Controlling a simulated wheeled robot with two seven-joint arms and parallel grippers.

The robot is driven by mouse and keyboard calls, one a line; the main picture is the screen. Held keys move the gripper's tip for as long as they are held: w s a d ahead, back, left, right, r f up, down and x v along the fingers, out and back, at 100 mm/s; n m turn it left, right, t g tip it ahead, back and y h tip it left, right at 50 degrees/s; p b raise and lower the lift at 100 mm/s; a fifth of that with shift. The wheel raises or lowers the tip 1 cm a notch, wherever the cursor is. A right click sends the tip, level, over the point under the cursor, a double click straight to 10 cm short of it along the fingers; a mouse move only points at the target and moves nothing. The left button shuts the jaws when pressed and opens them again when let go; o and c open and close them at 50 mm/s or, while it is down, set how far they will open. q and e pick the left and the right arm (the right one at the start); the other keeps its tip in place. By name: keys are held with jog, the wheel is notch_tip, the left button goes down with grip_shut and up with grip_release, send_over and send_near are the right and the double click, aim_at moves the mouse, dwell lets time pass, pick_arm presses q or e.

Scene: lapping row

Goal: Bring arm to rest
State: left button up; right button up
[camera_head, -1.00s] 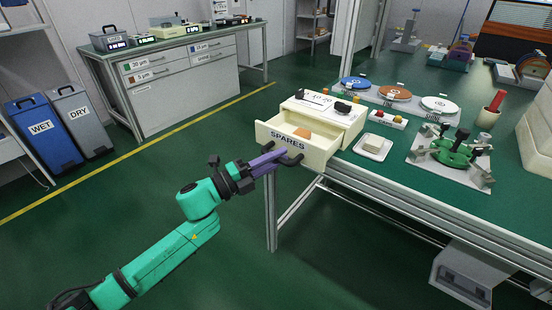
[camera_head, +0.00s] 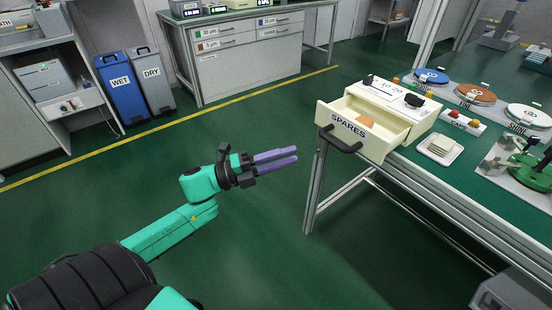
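My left gripper (camera_head: 296,154) is held in the air over the green floor, left of the workbench. Its two purple fingers point right, with a narrow gap between them and nothing in it. The SPARES drawer (camera_head: 349,125) is pulled out of the cream cabinet (camera_head: 413,117) on the bench corner. Its dark handle (camera_head: 340,140) is apart from my fingers, to their right. My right gripper is out of view.
The bench (camera_head: 452,201) carries a white dish (camera_head: 440,147), coloured discs and a green fixture (camera_head: 535,172). WET (camera_head: 122,85) and DRY (camera_head: 153,80) bins stand at the back left. The floor around my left arm is clear.

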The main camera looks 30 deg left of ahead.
pick_arm(q)
jog(key=shift+v, duration=1.2)
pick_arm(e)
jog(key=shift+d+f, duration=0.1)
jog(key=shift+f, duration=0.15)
pick_arm(q)
jog(key=shift+w, duration=0.1)
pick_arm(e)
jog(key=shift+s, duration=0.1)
